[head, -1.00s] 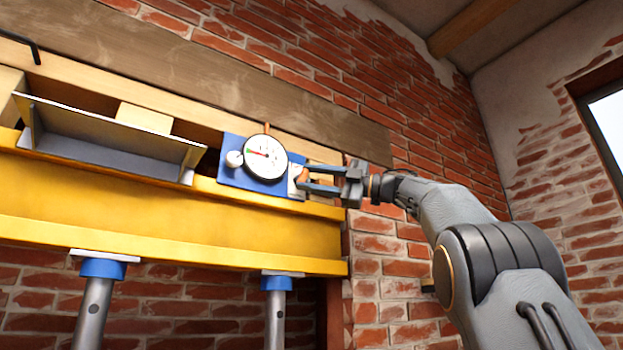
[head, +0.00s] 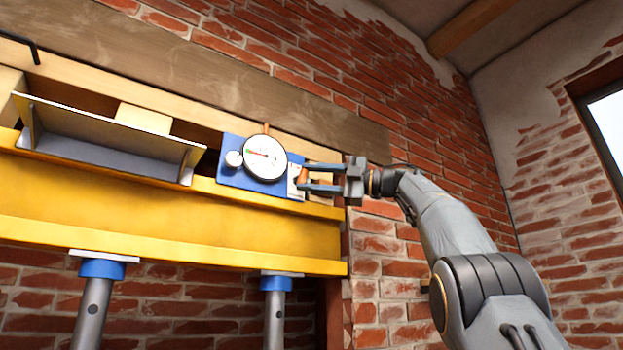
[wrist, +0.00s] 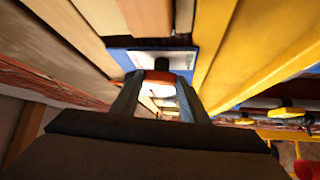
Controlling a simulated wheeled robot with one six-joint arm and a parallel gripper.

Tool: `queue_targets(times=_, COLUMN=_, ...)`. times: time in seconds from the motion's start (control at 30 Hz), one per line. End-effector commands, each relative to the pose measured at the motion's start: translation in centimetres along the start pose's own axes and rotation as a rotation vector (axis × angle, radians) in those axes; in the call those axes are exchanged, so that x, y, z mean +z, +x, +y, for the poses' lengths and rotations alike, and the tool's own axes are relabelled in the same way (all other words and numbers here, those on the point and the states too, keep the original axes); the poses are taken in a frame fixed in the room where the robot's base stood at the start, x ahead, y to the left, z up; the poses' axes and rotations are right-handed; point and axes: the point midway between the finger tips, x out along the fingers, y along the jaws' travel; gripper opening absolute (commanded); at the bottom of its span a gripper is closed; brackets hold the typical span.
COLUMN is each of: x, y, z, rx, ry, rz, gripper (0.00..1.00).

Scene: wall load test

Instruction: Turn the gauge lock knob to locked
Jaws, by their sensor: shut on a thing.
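The dial gauge (head: 265,158) has a white round face with a red needle and is mounted on a blue plate (head: 228,176), which also shows in the wrist view (wrist: 120,58). A white label plate (head: 293,182) sits at its right end. The orange lock knob (head: 303,175) is beside that label. My gripper (head: 302,180) reaches in from the right, its two fingers on either side of the knob. In the wrist view the orange knob (wrist: 160,77) is between the fingertips of my gripper (wrist: 158,84). The label's lock markings are too small to read.
A yellow steel beam (head: 150,215) runs just below the gauge, on blue-topped props (head: 276,283). A grey angled bracket (head: 110,145) is at left. Timber planks (head: 200,75) lie above, against a brick wall (head: 430,110).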

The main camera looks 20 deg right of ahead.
Motion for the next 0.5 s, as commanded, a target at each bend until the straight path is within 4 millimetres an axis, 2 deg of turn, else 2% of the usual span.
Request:
queue_targets(times=0.03, x=-0.05, y=0.03, z=0.03, rx=0.000, ry=0.000, rz=0.001, gripper=0.42)
queue_targets(times=0.13, x=-0.05, y=0.03, z=0.03, rx=0.000, ry=0.000, rz=0.000, gripper=0.59)
queue_targets(times=0.5, x=0.03, y=-0.46, z=0.00, rx=0.001, ry=0.000, rz=-0.001, gripper=0.59)
